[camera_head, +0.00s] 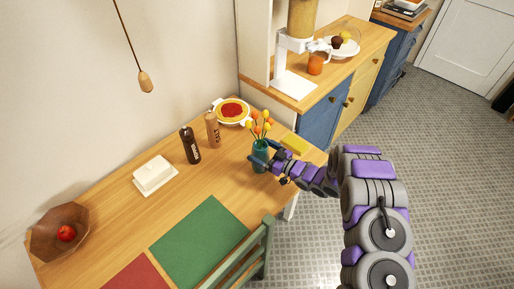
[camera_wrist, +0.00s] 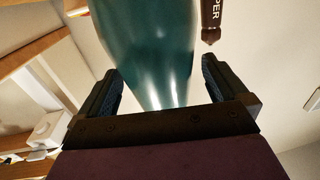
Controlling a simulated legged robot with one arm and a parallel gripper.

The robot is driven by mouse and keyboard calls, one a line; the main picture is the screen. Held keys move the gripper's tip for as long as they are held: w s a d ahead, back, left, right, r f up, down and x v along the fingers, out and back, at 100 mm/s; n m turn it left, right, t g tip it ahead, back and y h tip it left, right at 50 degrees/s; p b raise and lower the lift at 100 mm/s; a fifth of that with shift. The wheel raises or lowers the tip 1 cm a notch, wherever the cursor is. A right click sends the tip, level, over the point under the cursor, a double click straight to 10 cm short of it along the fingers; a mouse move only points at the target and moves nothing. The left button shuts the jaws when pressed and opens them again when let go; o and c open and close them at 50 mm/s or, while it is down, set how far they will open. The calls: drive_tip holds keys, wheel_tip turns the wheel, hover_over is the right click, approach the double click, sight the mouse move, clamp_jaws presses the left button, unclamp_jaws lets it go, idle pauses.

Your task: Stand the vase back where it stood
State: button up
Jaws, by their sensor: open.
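The teal vase (camera_head: 260,156) holds several yellow and orange tulips (camera_head: 261,126). It stands upright on the wooden table (camera_head: 140,211), near the end at the right. My gripper (camera_head: 262,160) is at the vase, with its fingers around the vase body. In the wrist view the vase (camera_wrist: 150,45) fills the space between the two fingers of my gripper (camera_wrist: 163,85). The jaws are open, with a finger on each side of the vase. Whether a finger touches it I cannot tell. The vase's base is partly hidden by my gripper in the head view.
Pepper (camera_head: 190,146) and salt (camera_head: 213,130) mills stand left of the vase, with a pie plate (camera_head: 231,111) behind. A yellow block (camera_head: 294,144) lies to its right. A butter dish (camera_head: 155,174), wooden bowl (camera_head: 60,232), green mat (camera_head: 199,242) and chair (camera_head: 244,258) are farther left and in front.

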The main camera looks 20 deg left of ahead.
drive_tip(key=p+v, duration=0.1)
drive_tip(key=v, duration=0.8)
drive_tip(key=shift+d, duration=0.2)
